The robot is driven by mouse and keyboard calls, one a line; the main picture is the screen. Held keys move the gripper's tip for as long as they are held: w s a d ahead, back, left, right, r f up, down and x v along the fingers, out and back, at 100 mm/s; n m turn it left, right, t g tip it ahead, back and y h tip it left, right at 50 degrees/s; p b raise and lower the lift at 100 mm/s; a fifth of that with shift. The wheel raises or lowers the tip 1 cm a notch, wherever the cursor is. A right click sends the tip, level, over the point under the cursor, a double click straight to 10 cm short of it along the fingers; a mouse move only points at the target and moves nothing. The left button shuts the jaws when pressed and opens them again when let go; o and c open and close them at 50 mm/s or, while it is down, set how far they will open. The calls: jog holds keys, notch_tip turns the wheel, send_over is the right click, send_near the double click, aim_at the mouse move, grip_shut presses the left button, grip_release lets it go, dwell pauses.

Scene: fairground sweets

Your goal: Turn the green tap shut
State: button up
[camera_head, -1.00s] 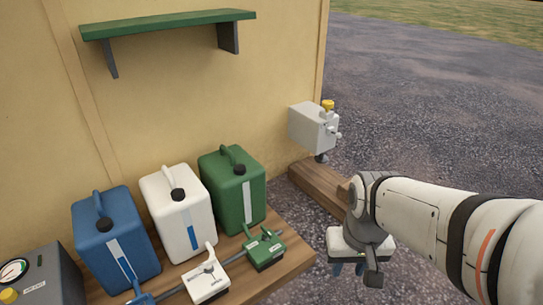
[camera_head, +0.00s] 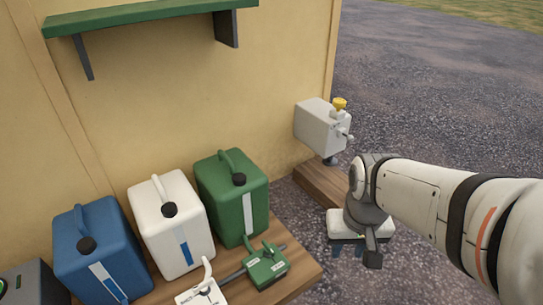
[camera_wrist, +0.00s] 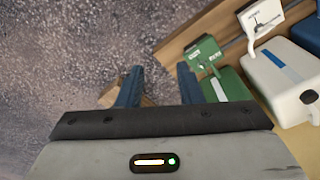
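The green tap (camera_head: 266,267) is a small green block with white labels and a green handle, on the pipe at the right end of the wooden bench. It also shows in the wrist view (camera_wrist: 204,53), just beyond and right of my right-hand finger. My gripper (camera_head: 349,250) hangs right of the bench, apart from the tap. In the wrist view its two blue fingers stand apart with nothing between them (camera_wrist: 158,78). In the head view the wrist partly hides the gripper, and only short parts of the blue fingers show.
Green (camera_head: 236,197), white (camera_head: 170,225) and blue (camera_head: 102,255) canisters stand behind the taps. The white tap (camera_head: 200,296) is left of the green one. A grey box with a yellow knob (camera_head: 320,122) is on the wall side, above a wooden ledge (camera_head: 318,188). Gravel lies open to the right.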

jog(key=n+g+p, duration=0.1)
jog(key=n+p, duration=0.6)
jog(key=p, duration=0.7)
send_over(268, 247)
notch_tip(268, 247, down, 30)
jog(key=shift+f, duration=0.2)
notch_tip(268, 247, down, 8)
jog(key=shift+r+b, duration=0.1)
jog(key=shift+b, duration=0.9)
jog(key=shift+c, duration=0.2)
